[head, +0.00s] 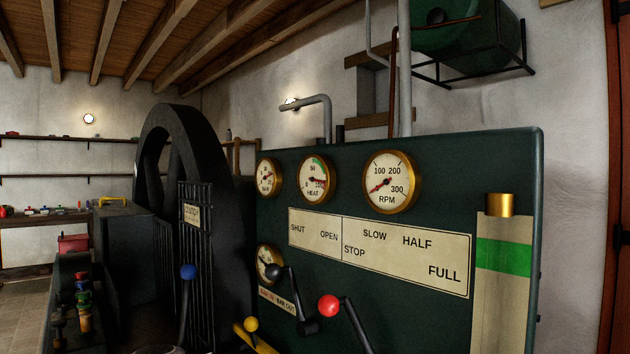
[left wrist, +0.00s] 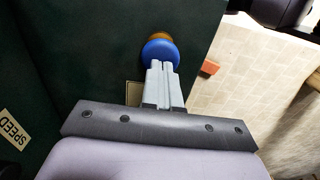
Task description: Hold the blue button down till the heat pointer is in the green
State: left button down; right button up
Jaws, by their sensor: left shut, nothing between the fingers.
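The blue button (left wrist: 160,52) shows in the left wrist view, round, with a brass collar on a dark green panel. My left gripper (left wrist: 160,68) is shut and empty, its fingertips right at the button and overlapping its edge. I cannot tell whether they touch it or how far it is pressed. In the head view the heat gauge (head: 315,180) is the middle brass-rimmed dial at the top of the green panel. Its green band is at the upper right of the dial. The small red pointer seems to point right, below the green band. The blue button and both grippers are out of the head view.
The panel (head: 520,200) also carries an RPM gauge (head: 390,182) and a BAR gauge (head: 268,177). Levers with a red knob (head: 329,306), a blue knob (head: 188,271) and a yellow knob (head: 251,324) stand in front. A red block (left wrist: 209,67) lies beyond the panel.

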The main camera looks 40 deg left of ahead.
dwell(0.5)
pick_arm(q)
jog(key=shift+f, duration=0.1)
jog(key=shift+f+b, duration=1.35)
jog(key=shift+b, duration=0.15)
dwell(5.9)
